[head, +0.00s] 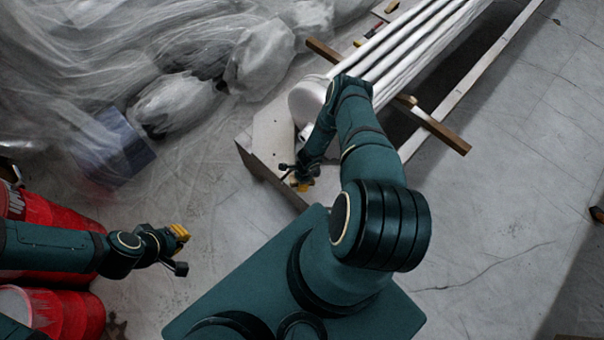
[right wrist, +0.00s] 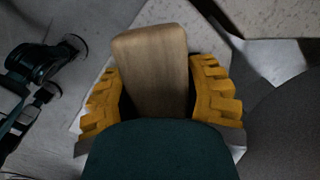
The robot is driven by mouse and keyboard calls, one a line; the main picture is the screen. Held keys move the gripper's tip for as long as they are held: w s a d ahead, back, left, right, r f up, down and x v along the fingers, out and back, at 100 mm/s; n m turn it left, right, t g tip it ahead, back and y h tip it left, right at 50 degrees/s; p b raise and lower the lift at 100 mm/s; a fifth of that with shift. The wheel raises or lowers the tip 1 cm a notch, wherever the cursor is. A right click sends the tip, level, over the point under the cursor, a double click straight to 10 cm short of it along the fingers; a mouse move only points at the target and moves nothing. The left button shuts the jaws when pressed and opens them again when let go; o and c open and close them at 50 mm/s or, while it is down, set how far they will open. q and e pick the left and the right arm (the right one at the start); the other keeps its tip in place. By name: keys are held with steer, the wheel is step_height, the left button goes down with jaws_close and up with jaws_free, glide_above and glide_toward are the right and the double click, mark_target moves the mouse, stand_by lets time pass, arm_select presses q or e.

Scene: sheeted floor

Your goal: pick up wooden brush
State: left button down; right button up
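The wooden brush (right wrist: 155,65) shows in the right wrist view as a plain light-brown block with rounded corners. In the head view my right gripper (head: 303,183) is by the front edge of the pale board; I cannot make out the brush there. My left gripper (head: 180,233) is at the left, beside the red barrels and away from the brush; its finger opening is unclear.
Red barrels (head: 55,312) stand at the lower left. Plastic sheeting (head: 75,60) covers the upper left. A pale board (head: 270,135) carries a white round container (head: 307,98), with long white pipes (head: 420,45) and wooden beams behind. The floor at right is mostly clear.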

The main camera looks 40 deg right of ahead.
steer(key=shift+r, duration=0.1)
steer(key=shift+c, duration=0.4)
steer(key=shift+r+p, duration=0.2)
steer(key=shift+p, duration=0.2)
step_height(320, 180, up, 9)
steer(key=p, duration=0.3)
steer(key=shift+r+p, duration=0.35)
steer(key=shift+r, duration=0.15)
